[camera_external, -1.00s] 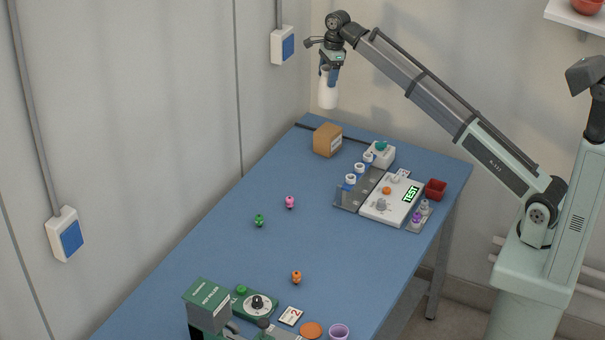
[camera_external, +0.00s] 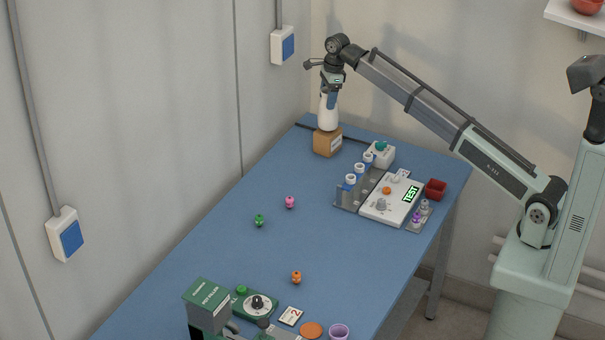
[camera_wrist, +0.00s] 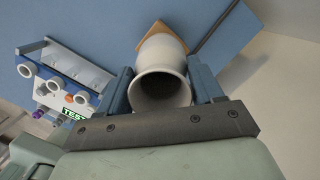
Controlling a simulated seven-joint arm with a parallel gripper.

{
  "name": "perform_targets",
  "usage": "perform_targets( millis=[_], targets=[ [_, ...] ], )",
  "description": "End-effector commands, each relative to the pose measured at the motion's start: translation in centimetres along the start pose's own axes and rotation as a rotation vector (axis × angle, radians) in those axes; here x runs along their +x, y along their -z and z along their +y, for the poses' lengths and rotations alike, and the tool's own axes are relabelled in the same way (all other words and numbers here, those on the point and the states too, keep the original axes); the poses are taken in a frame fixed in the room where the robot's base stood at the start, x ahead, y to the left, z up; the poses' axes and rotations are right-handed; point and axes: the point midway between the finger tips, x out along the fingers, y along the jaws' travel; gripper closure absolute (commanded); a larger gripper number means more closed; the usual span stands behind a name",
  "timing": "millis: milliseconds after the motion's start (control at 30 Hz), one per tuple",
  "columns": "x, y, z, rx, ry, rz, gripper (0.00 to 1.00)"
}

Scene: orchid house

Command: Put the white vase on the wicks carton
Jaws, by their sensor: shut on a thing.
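The white vase (camera_external: 327,115) is upright in my gripper (camera_external: 329,92), directly above the brown wicks carton (camera_external: 327,143) at the far end of the blue table. Its base appears to meet the carton's top; I cannot tell whether it touches. In the wrist view, the vase (camera_wrist: 161,88) shows its open mouth between the two blue fingers of my gripper (camera_wrist: 162,90), which are shut on its neck. A corner of the carton (camera_wrist: 160,30) shows behind the vase, and the vase hides most of the rest.
A white box with a teal top (camera_external: 380,154), a rack with white-topped vials (camera_external: 359,170) and a white TEST device (camera_external: 391,199) stand right of the carton. A red bin (camera_external: 436,189) is beyond. Small knobbed items dot the middle of the blue table (camera_external: 240,200).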

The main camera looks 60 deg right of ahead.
Motion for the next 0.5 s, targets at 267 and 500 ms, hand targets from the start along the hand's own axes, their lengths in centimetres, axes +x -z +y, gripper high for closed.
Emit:
perform_targets(
  millis=[267, 500],
  targets=[
    [1.42, 0.21, -0.01, 0.000, 0.001, -0.001, 1.00],
    [1.68, 0.26, 0.01, 0.000, 0.000, 0.000, 1.00]
  ],
)
